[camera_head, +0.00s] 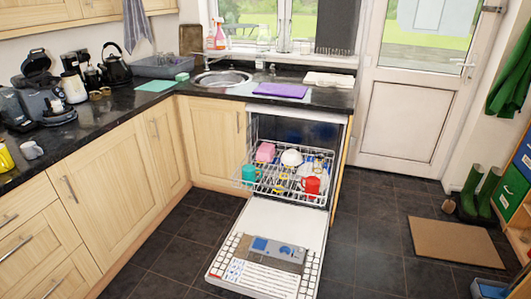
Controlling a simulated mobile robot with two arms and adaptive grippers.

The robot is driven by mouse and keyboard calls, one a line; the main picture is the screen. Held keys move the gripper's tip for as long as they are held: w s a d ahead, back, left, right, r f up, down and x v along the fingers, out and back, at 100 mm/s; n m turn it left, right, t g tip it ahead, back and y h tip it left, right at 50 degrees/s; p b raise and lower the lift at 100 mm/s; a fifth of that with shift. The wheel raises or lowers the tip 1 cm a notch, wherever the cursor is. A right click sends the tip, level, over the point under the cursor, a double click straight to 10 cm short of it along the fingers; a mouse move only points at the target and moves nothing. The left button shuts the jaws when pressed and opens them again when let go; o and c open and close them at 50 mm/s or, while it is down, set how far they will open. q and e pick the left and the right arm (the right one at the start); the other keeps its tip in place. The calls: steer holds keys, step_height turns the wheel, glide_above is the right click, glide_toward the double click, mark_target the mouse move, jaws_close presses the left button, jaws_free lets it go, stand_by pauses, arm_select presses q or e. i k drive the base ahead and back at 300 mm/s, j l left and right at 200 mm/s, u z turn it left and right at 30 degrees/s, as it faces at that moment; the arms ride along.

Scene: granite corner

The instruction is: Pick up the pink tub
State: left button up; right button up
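A pink tub-like item (265,152) sits at the back left of the pulled-out dishwasher rack (262,187). It is small in view, and I cannot tell its exact shape. A teal item (249,173) is close in front of it to the left, and a white rounded dish (291,158) is to its right. Neither of my grippers shows in the head view.
The dishwasher door (262,221) lies open and low over the dark tiled floor. A red cup (311,186) is at the rack's front right. Wooden cabinets (108,189) flank the left. Floor to the right is clear up to a doormat (455,243).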

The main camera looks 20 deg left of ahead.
mark_target(266, 153)
steer(key=i+l+u, duration=0.1)
steer(key=u, duration=0.2)
steer(key=i+l+u, duration=0.1)
steer(key=u, duration=0.2)
steer(key=i+l+u, duration=0.25)
steer(key=i+l, duration=0.15)
steer(key=l, duration=0.25)
steer(key=i+l+u, duration=0.1)
steer(key=l, duration=0.25)
steer(key=i+l+u, duration=0.15)
steer(key=i+l, duration=0.15)
steer(key=i+l+u, duration=0.1)
steer(key=l, duration=0.35)
steer(key=i, duration=0.05)
